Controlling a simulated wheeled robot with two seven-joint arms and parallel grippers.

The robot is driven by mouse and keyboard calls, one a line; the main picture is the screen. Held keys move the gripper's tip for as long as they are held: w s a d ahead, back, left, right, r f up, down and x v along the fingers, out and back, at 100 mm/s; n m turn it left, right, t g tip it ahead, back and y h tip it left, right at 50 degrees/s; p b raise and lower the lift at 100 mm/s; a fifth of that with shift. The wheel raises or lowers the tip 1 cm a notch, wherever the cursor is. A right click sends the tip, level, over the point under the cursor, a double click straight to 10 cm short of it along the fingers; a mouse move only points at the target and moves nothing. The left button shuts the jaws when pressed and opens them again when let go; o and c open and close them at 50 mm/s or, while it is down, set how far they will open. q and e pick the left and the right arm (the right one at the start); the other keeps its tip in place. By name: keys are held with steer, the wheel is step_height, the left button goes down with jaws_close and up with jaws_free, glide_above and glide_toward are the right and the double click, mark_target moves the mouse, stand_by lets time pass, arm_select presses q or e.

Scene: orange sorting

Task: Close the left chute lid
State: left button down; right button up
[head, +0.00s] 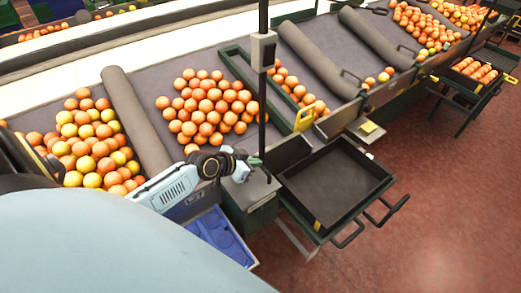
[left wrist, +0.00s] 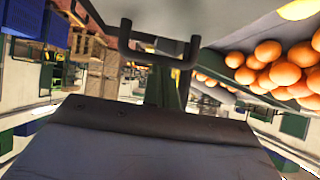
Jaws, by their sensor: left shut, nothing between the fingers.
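My left gripper (head: 256,163) is in the head view, at the end of my pale blue and black arm, near the front edge of the orange table. Its fingers are shut with nothing between them. It is above a grey flat-topped box (head: 258,190), just left of a black tray. In the left wrist view, a dark grey plate (left wrist: 150,125) with small bolts fills the foreground, and a black bar handle (left wrist: 155,42) stands beyond it. I cannot tell for sure whether this plate is the left chute lid. My right gripper is not in view.
The empty black tray (head: 375,187) stands on a frame with handles over the red floor. A thin dark post (head: 263,95) rises behind the gripper. Oranges (head: 207,105) lie in sloping lanes split by grey rollers (head: 136,120). A blue crate (head: 222,232) is below my arm.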

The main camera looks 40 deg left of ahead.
mark_target(253, 178)
arm_select(q)
steer(key=shift+s+d+f, duration=0.1)
steer(key=shift+s+f, duration=0.05)
steer(key=shift+f, duration=0.25)
steer(key=shift+s, duration=0.1)
steer(key=s+a+r+p, duration=0.2)
steer(key=s+r+p, duration=0.2)
steer(key=s+r, duration=0.4)
steer(key=shift+a+r, duration=0.35)
steer(key=shift+r, duration=0.8)
steer(key=shift+s, duration=0.15)
